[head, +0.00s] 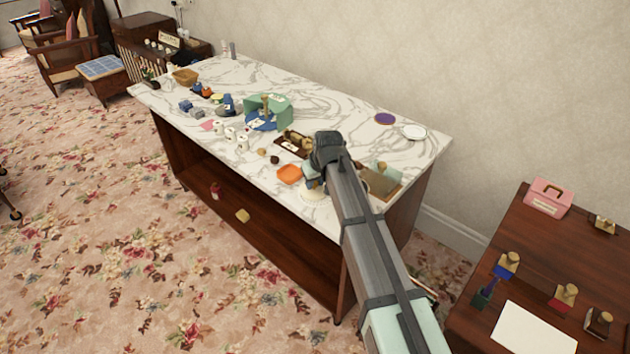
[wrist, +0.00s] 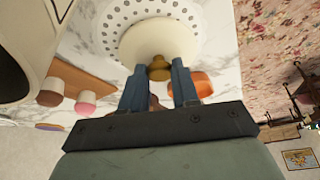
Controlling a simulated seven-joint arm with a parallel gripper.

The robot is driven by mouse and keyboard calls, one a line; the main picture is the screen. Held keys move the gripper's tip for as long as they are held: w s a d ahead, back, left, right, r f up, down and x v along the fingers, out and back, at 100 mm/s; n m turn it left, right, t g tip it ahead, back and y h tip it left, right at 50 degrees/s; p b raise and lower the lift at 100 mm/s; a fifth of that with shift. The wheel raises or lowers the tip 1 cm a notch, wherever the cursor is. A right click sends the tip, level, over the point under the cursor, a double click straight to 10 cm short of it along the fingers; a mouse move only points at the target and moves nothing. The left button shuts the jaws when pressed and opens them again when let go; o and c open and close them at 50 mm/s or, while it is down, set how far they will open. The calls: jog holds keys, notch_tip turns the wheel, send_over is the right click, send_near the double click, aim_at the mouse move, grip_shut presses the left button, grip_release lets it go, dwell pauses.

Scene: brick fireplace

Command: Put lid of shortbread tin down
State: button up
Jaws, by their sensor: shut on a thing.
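My gripper (wrist: 158,85) is shut on the brass-coloured knob (wrist: 159,68) of a pale, round lid (wrist: 155,45) in the wrist view. A white disc with dark dots shows around the lid; I cannot tell whether it is the lid's rim or a separate thing. In the head view my gripper (head: 313,185) is over the near edge of the marble counter, with the pale lid (head: 313,196) just below it. The gap between lid and counter is hard to judge. I cannot clearly make out the shortbread tin's body.
An orange dish (head: 289,174) is close to the left of my gripper. A brown board (head: 380,184) is to the right, partly behind my arm. Small jars and a green box (head: 283,108) stand farther left. The marble counter (head: 345,95) is clear toward the back.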

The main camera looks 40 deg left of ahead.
jog(key=shift+f, duration=0.15)
jog(key=o, duration=1)
jog(key=v, duration=1.2)
jog(key=shift+s, duration=0.1)
jog(key=shift+d, duration=0.1)
